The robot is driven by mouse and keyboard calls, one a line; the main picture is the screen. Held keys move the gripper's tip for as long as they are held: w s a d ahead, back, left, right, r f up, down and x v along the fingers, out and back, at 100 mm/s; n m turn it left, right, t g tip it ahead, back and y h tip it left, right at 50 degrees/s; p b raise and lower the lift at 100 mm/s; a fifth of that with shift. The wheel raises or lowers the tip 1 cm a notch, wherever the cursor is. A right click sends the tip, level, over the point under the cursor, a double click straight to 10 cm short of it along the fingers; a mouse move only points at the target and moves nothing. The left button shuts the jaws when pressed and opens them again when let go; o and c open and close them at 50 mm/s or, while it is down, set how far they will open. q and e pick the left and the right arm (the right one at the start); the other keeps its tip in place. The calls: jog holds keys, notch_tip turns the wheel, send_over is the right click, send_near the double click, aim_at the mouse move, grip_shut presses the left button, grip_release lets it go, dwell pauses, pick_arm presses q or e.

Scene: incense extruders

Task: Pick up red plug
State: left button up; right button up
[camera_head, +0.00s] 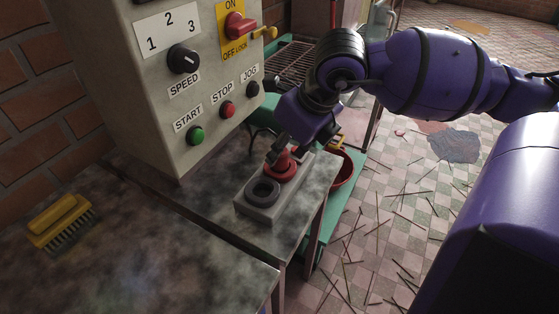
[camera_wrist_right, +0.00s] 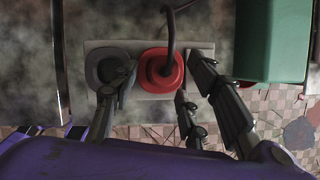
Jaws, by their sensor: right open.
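The red plug (camera_head: 284,163) sits on a grey socket block (camera_head: 257,211) on the dark mottled table, at the block's far end. A round dark grey socket (camera_head: 263,191) is beside it on the same block. My right gripper (camera_head: 287,152) is at the plug from above. In the right wrist view the plug (camera_wrist_right: 161,70) shows between the fingers (camera_wrist_right: 158,85), with a dark cable running up from it. The fingers are apart, one over the grey socket and the others at the plug's right. Contact with the plug is unclear. My left gripper is not in view.
A control box (camera_head: 190,90) with knobs and buttons stands close behind the plug. A yellow brush (camera_head: 60,222) lies on the near table (camera_head: 150,260). A red bowl (camera_head: 343,170) is beyond the table edge. Thin sticks litter the tiled floor.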

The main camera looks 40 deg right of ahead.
jog(key=shift+x, duration=1.1)
jog(key=shift+s, duration=0.1)
grip_shut()
